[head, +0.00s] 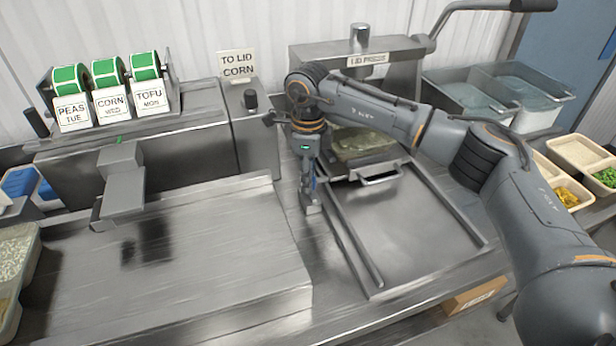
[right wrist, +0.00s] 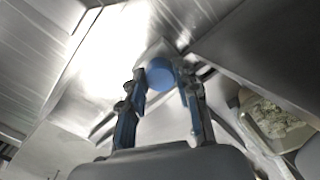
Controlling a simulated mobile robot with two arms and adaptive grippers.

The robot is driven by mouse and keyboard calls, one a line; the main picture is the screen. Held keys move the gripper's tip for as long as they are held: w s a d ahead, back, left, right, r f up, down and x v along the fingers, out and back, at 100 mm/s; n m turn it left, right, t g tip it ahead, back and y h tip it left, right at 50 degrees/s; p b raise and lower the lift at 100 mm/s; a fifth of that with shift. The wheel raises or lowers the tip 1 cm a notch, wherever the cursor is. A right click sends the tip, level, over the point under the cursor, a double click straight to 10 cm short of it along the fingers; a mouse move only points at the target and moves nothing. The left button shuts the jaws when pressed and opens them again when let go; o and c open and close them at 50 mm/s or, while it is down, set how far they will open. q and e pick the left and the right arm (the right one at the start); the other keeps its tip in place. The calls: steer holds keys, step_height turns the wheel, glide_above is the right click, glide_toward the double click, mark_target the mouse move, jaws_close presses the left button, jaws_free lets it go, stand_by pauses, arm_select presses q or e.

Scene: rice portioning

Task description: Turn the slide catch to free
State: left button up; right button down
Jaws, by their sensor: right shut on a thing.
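The slide catch (right wrist: 160,73) shows in the right wrist view as a blue round knob between my fingertips, on a pale metal piece. My right gripper (right wrist: 163,84) is shut on it. In the head view my right gripper (head: 311,203) points down at the left side of the slide's rails, and its fingers hide most of the catch. I cannot tell which way the catch is turned. The slide (head: 375,178) with its bar handle sits under the lid press (head: 366,62), and a filled container (head: 362,143) is on it. My left gripper is not in view.
A sealing station with label rolls (head: 108,70) stands at the left, and a "TO LID CORN" sign (head: 238,66) behind. The metal tray area (head: 410,225) before the slide is clear. Food bins (head: 580,153) stand at the right, beyond my right arm.

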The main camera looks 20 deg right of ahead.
stand_by(0.4)
steer(key=c, duration=1)
jaws_free()
step_height(320, 180, up, 12)
steer(key=shift+r, duration=0.1)
